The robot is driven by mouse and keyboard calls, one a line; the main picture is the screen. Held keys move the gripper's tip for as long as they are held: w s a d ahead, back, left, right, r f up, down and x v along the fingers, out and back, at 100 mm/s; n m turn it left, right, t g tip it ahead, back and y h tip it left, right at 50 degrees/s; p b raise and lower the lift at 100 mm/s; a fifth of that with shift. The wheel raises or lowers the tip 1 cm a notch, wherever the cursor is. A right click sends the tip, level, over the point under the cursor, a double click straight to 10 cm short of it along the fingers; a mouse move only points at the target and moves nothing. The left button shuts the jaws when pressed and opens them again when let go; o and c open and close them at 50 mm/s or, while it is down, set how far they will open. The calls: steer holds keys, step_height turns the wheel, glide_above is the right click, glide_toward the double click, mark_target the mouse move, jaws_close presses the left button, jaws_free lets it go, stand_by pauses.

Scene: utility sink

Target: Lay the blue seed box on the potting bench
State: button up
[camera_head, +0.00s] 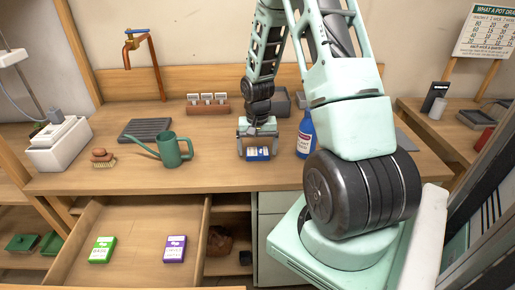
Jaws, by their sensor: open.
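The blue seed box (257,154) lies flat on the wooden potting bench (218,172), near its front edge. My gripper (257,148) is open and points down right at the box, with a finger on either side of it. I cannot tell whether the fingers touch the box. The gripper and wrist hide the back part of the box.
A green watering can (172,151) stands left of the box, and a blue bottle (305,135) stands to the right. A drawer (137,245) below is open, holding a green packet (102,250) and a purple packet (175,249). A dark tray (146,130) lies behind the can.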

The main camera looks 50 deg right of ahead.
mark_target(257, 151)
step_height(257, 151, up, 12)
steer(key=w+a+r+n, duration=0.2)
steer(key=a+n, duration=0.2)
steer(key=a, duration=0.9)
steer(key=s+a+r+n, duration=0.1)
steer(key=s+a+n, duration=0.1)
steer(key=a, duration=0.4)
steer(key=s+a+n, duration=0.1)
steer(key=a+n, duration=0.2)
steer(key=a, duration=0.4)
steer(key=s+a+r+n, duration=0.1)
steer(key=s+a+n, duration=0.7)
steer(key=s+a, duration=0.6)
steer(key=shift+s+a+n+y+b, duration=0.35)
steer(key=shift+s+n+b, duration=0.1)
steer(key=shift+s, duration=0.75)
